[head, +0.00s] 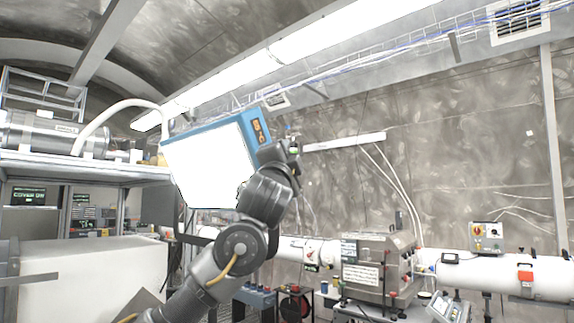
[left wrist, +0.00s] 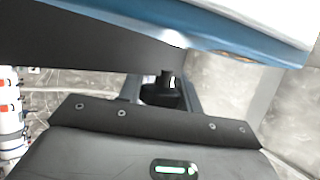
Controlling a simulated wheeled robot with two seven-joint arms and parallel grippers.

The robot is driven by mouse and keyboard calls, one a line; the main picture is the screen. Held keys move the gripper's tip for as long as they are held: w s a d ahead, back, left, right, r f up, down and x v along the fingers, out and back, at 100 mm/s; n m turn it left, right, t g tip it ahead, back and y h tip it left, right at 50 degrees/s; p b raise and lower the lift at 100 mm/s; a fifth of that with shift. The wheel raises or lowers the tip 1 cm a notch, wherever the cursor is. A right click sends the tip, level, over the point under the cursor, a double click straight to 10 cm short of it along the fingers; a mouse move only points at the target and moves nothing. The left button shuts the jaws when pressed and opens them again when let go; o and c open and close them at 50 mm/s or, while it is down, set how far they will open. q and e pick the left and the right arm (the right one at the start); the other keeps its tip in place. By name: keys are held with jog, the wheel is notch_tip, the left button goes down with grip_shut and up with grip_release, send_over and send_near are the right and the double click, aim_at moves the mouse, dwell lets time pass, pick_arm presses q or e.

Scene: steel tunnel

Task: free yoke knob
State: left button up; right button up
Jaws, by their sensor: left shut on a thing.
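A tilted box with a white face and a blue side (head: 257,130) fills the upper middle of the head view. Its blue edge also shows in the left wrist view (left wrist: 235,38). My left gripper (head: 290,140) is raised at the box's right side. In the left wrist view the gripper's two fingers (left wrist: 167,92) are closed around a small black knob (left wrist: 168,78), which I take as the yoke knob. A dark flat part (left wrist: 70,45) lies beside it, under the blue edge. The knob is hidden in the head view. My right gripper is not in view.
A steel machine (head: 378,262) and a white pipe (head: 500,270) stand at the lower right. A shelf (head: 85,167) with a metal cylinder (head: 40,133) is at the left, above a large white block (head: 90,275). A long ceiling light (head: 340,32) runs overhead.

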pick_arm(q)
jog(key=shift+f, duration=0.1)
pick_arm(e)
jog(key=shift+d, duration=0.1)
pick_arm(q)
jog(key=o, duration=1)
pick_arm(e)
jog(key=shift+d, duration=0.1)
pick_arm(q)
jog(key=b+v, duration=0.6)
jog(key=v, duration=0.4)
jog(key=shift+s+f, duration=0.2)
jog(key=shift+s, duration=0.1)
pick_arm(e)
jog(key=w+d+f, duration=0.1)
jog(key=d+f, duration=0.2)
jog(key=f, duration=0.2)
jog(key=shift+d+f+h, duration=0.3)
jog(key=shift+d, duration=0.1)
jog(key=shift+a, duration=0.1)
